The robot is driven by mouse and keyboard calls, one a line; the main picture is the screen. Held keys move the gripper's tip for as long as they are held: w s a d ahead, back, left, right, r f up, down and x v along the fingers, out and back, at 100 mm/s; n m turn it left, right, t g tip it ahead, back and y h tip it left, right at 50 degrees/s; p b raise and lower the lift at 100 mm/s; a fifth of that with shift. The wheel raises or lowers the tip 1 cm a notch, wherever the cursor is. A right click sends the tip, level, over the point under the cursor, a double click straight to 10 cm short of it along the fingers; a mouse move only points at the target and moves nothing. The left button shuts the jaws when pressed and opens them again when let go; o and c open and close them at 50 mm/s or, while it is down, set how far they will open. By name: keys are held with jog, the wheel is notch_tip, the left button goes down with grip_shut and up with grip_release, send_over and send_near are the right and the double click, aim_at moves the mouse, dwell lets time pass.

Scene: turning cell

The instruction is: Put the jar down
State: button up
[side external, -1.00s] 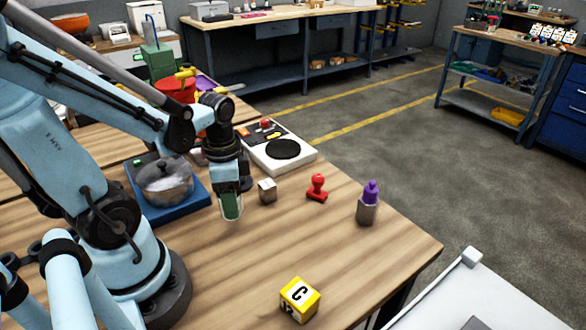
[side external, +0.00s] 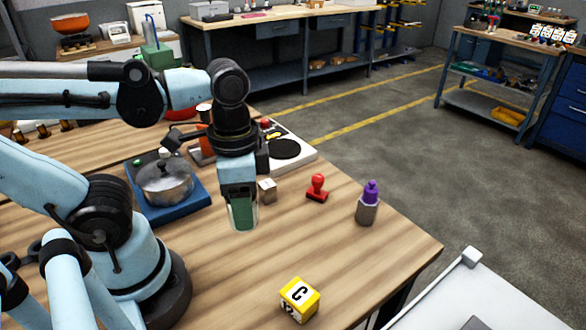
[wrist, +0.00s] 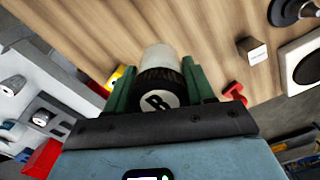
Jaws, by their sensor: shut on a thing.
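The jar (wrist: 158,58) shows in the wrist view as a pale body with a black lid marked with a white letter disc. My gripper (wrist: 157,78) is shut on it, with a green finger on each side of the lid. In the side external view my gripper (side external: 241,208) points down over the wooden table (side external: 200,270), left of the middle of the picture. There the jar is mostly hidden by the finger; only a pale, clear edge shows. I cannot tell whether its base touches the table.
A small metal cube (side external: 267,190), a red stamp (side external: 317,187) and a purple-topped bottle (side external: 368,203) stand to the right. A yellow letter block (side external: 299,299) is in front. A lidded pot (side external: 165,182) on a blue base is left; a white hotplate (side external: 300,160) is behind. Table between gripper and yellow block is clear.

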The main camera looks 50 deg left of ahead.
jog(key=w+d, duration=0.4)
jog(key=d, duration=0.6)
jog(key=w+d, duration=0.3)
jog(key=d, duration=0.6)
jog(key=w+a+f, duration=0.2)
jog(key=w, duration=0.1)
jog(key=w+a+f, duration=0.2)
jog(key=w, duration=0.1)
jog(key=w+a+f, duration=0.2)
jog(key=w, duration=0.1)
jog(key=shift+f, duration=0.25)
jog(key=shift+w+a+f, duration=0.1)
jog(key=shift+f, duration=1.95)
jog(key=shift+f, duration=0.15)
jog(key=o, duration=1.1)
